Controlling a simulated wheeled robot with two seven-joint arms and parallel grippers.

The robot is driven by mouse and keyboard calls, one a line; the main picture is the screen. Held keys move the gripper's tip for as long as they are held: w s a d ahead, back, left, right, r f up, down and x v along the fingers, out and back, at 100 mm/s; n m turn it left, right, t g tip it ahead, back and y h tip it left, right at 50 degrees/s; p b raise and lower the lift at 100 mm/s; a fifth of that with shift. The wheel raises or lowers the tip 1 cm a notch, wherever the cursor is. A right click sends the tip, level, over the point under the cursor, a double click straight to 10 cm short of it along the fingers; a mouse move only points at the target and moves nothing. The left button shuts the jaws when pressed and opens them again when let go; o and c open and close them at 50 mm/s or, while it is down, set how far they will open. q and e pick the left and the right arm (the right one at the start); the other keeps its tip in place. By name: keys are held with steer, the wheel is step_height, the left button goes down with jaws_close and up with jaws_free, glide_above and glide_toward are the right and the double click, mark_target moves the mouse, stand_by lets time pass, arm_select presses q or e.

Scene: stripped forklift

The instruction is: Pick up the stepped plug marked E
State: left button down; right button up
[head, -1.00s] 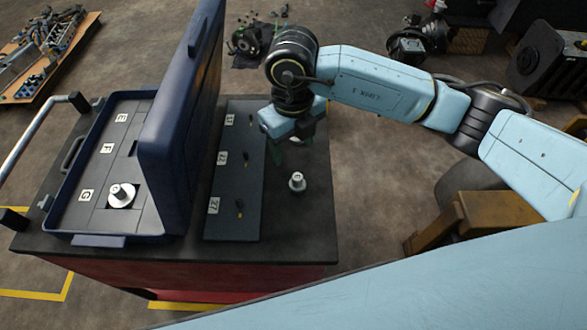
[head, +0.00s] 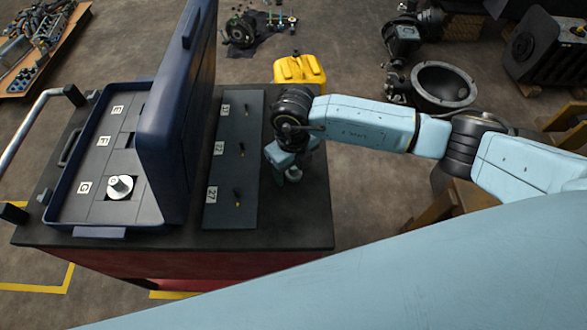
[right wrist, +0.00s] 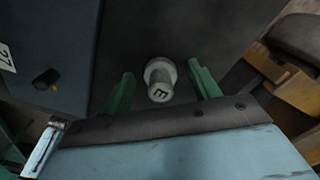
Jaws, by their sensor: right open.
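The stepped plug marked E (right wrist: 160,80) is pale metal and stands upright on the dark cart top. In the right wrist view it sits between the two green fingers of my right gripper (right wrist: 161,92), with a gap on each side. The fingers are open. In the head view the plug (head: 293,174) is partly hidden by my right gripper (head: 286,168), which hangs right over it. My left gripper is not in view.
An open blue case (head: 72,222) with slots labelled E, F and G stands at the left, its raised lid (head: 172,130) beside a dark panel (head: 230,215) with several small pegs. Another stepped plug (head: 120,187) sits at slot G. The front right cart top is clear.

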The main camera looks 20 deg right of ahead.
steer(key=c, duration=1.1)
steer(key=shift+r, duration=0.15)
